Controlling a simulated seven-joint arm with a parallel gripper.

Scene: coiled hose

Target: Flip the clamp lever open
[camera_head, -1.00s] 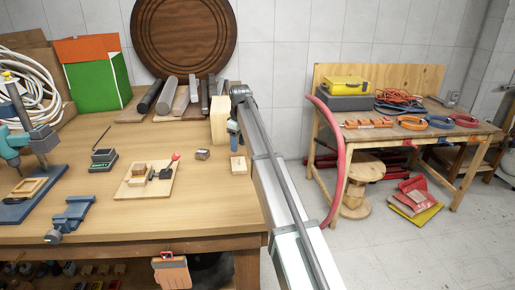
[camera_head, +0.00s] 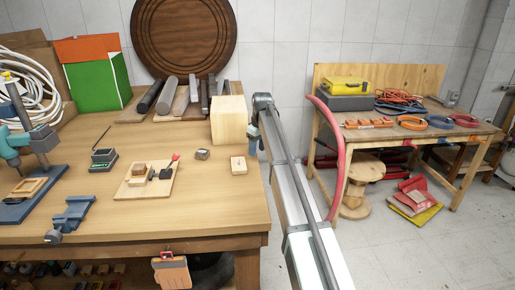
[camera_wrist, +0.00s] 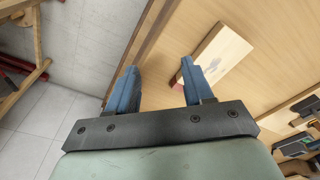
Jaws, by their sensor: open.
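The clamp (camera_head: 153,174) sits on a small wooden board (camera_head: 135,191) on the workbench, beside a wooden block. Its dark lever leans up to the right and ends in a red knob (camera_head: 175,157). My gripper (camera_head: 253,141) is well to the right of the clamp, at the bench's right edge, and its blue fingers are partly hidden by my arm. In the wrist view my gripper (camera_wrist: 158,68) is open, with nothing between its fingers. I cannot make out the clamp lever in that view.
A small wooden plate (camera_head: 238,164) lies between the clamp and my gripper; a large wooden block (camera_head: 229,120) stands behind it. A small metal piece (camera_head: 202,154) lies right of the clamp. A blue vise (camera_head: 73,213) is at front left.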

